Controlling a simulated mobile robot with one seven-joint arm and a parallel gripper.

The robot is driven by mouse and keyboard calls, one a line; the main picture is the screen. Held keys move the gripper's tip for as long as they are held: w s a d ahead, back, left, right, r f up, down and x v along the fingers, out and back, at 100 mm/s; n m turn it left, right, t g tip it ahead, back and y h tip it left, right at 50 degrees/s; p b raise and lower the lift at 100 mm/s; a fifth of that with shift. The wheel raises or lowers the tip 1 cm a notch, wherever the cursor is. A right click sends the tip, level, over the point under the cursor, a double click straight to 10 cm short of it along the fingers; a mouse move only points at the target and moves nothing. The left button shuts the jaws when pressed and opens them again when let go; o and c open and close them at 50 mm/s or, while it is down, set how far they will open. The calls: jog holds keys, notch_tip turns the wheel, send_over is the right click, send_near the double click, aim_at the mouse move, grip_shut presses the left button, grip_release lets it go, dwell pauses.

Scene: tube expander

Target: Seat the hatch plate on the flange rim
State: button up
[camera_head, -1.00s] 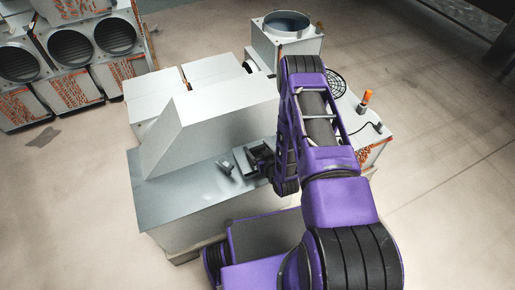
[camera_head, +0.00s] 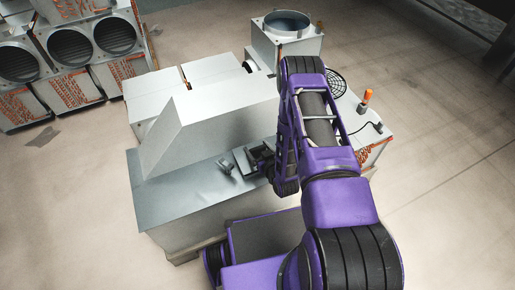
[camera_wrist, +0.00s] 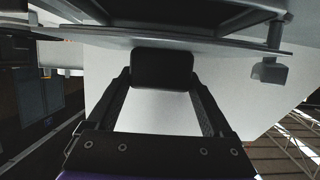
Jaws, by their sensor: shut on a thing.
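In the head view my gripper (camera_head: 262,157) is low at the grey machine's front, partly hidden by my purple arm. A small grey plate-like part (camera_head: 241,160) lies just left of it. In the wrist view my gripper (camera_wrist: 162,84) is shut, its two black fingers on either side of a dark block (camera_wrist: 162,66). A grey plate (camera_wrist: 90,36), seen nearly edge-on, lies just beyond the block; I take it for the hatch plate, with the block as its grip. I cannot make out the flange rim, nor whether the plate touches it.
The machine's sloped hood (camera_head: 205,125) rises behind the flat grey top (camera_head: 180,190). A small bracket (camera_head: 225,165) stands left of the gripper; a grey bracket (camera_wrist: 268,71) shows in the wrist view. A box with a round collar (camera_head: 287,40) stands behind. Floor at right is open.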

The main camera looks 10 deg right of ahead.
jog(key=shift+f+b, duration=0.8)
jog(key=shift+f, duration=0.35)
dwell(1.5)
dwell(0.4)
jog(key=o, duration=1.5)
